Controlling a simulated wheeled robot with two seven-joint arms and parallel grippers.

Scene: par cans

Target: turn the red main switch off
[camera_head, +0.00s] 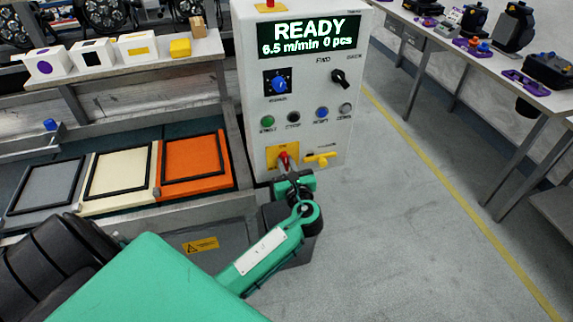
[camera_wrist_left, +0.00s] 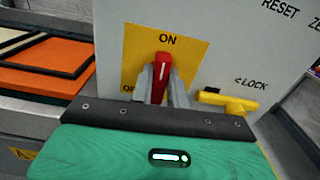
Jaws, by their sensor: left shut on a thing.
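The red main switch (camera_wrist_left: 162,72) sits on a yellow plate (camera_wrist_left: 190,55) low on the white control cabinet (camera_head: 300,105). Its handle stands about upright, its tip just under the word ON; the OFF label at the lower left is partly covered. In the head view the red switch (camera_head: 283,157) shows just past my gripper. My left gripper (camera_wrist_left: 162,88) is shut on the handle, one grey finger on each side. My left gripper also shows in the head view (camera_head: 286,168), reaching the plate from the front. My right gripper is not in view.
A yellow lock lever (camera_head: 320,159) sticks out right of the switch plate. Buttons and knobs sit above, under a display reading READY. Left are grey, cream and orange trays (camera_head: 222,150); a table with parts (camera_head: 470,50) stands at the right. The floor between is clear.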

